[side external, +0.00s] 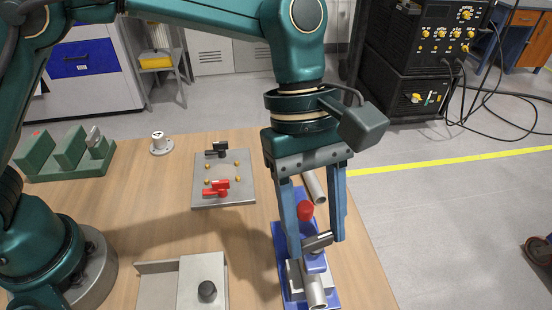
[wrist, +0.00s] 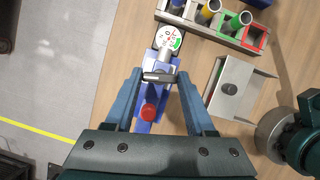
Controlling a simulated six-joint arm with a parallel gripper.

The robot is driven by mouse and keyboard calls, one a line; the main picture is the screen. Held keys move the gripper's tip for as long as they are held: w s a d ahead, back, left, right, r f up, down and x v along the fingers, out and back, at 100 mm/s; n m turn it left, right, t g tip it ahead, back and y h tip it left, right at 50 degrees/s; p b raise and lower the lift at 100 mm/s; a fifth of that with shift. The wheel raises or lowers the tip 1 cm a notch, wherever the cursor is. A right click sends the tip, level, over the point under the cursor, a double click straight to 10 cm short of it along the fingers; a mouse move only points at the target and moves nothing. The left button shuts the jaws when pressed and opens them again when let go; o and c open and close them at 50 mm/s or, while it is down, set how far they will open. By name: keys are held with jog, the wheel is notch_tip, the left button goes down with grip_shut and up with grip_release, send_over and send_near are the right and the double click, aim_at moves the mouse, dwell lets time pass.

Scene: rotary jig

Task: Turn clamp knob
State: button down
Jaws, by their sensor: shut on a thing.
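The clamp knob (side external: 317,242), a dark grey bar-shaped handle, sits on the blue jig (side external: 279,238) at the right of the table. My gripper (side external: 321,243) points down with its two blue fingers on either side of the knob, shut on it. In the wrist view the knob (wrist: 159,77) lies crosswise between the fingertips (wrist: 159,76). A red round cap (side external: 305,211) stands on the jig behind the knob; it also shows in the wrist view (wrist: 149,112). The fingers hide part of the jig.
A round dial (wrist: 168,38) with green and red marks sits at the jig's end. Metal cylinders (side external: 314,291) lie along the jig. A grey bracket with a black knob (side external: 207,291), a plate with red and black clamps (side external: 223,168) and a green rack (side external: 68,152) stand left.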

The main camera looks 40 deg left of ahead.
jog(key=shift+m+g+y, duration=0.3)
jog(key=shift+m+y, duration=0.1)
jog(key=shift+m, duration=0.8)
jog(key=shift+c, duration=1.2)
grip_release()
jog(key=shift+v, duration=2.6)
jog(key=shift+w, duration=0.1)
